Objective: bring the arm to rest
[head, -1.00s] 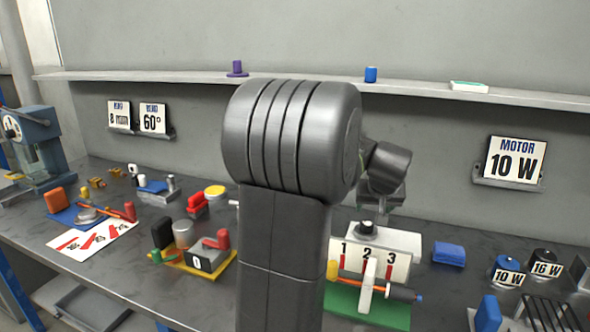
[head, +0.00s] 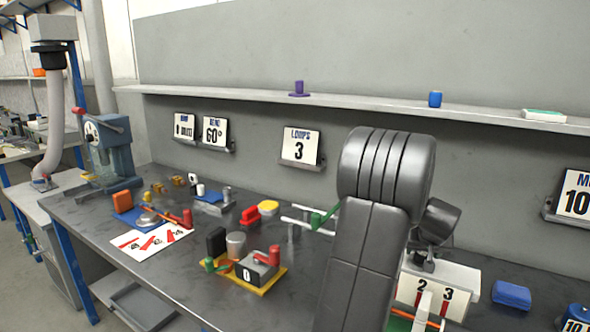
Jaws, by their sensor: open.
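My arm stands upright in the right half of the head view, in front of the workbench (head: 190,290). Its end bends down to the right, behind the thick upper joint. My gripper's fingers are mostly hidden there, and I see nothing held. The arm's end hangs just above the white block with the 1-2-3 number panel (head: 437,292); I cannot tell whether it touches. The arm also covers the left part of that panel.
A yellow-based device with a 0 block (head: 258,270) and a red-striped card (head: 150,240) lie left of my arm. A shelf (head: 370,103) runs above. A blue block (head: 511,294) lies right.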

